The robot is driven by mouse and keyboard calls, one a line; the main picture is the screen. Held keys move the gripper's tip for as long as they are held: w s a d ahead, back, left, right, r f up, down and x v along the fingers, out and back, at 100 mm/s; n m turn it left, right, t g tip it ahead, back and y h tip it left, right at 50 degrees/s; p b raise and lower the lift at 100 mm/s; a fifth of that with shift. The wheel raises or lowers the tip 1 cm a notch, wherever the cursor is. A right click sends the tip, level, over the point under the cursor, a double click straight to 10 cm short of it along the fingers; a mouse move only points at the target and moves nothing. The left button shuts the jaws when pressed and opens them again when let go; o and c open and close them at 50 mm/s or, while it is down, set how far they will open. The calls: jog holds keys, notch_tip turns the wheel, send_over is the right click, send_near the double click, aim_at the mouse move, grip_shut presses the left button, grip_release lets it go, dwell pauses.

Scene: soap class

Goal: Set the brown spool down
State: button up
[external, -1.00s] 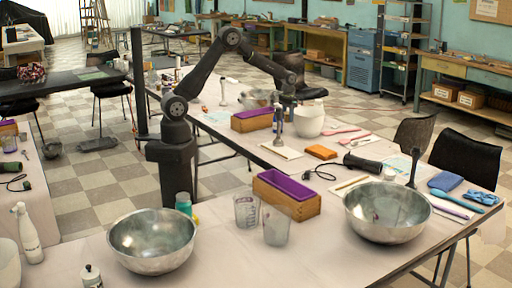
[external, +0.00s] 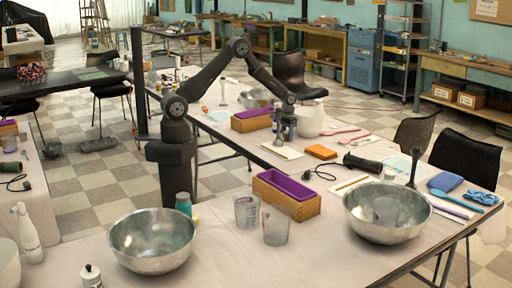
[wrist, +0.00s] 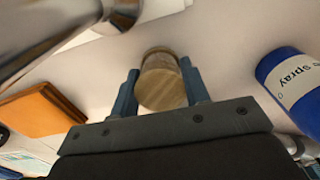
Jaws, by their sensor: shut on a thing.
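The brown spool (wrist: 162,88) has a round wood-grain end and sits between the two fingers of my gripper (wrist: 160,92) in the wrist view. The gripper is shut on it, with a finger on each side. In the external view my gripper (external: 287,130) points down low over the long table (external: 240,134), near a sheet of paper. The spool cannot be made out there. I cannot tell whether it touches the tabletop.
An orange block (external: 320,152) lies in front, on the right, and a purple-topped wooden box (external: 252,121) stands left. The wrist view shows a blue spray bottle (wrist: 289,80) at right and a metal cylinder (wrist: 45,30) at upper left.

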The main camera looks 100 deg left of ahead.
aim_at(287, 132)
jog(key=shift+f, duration=0.2)
jog(key=o, duration=1)
jog(key=shift+c, duration=0.2)
jog(key=shift+r, duration=0.1)
notch_tip(287, 132, up, 12)
jog(key=shift+r, duration=0.1)
jog(key=shift+c, duration=0.2)
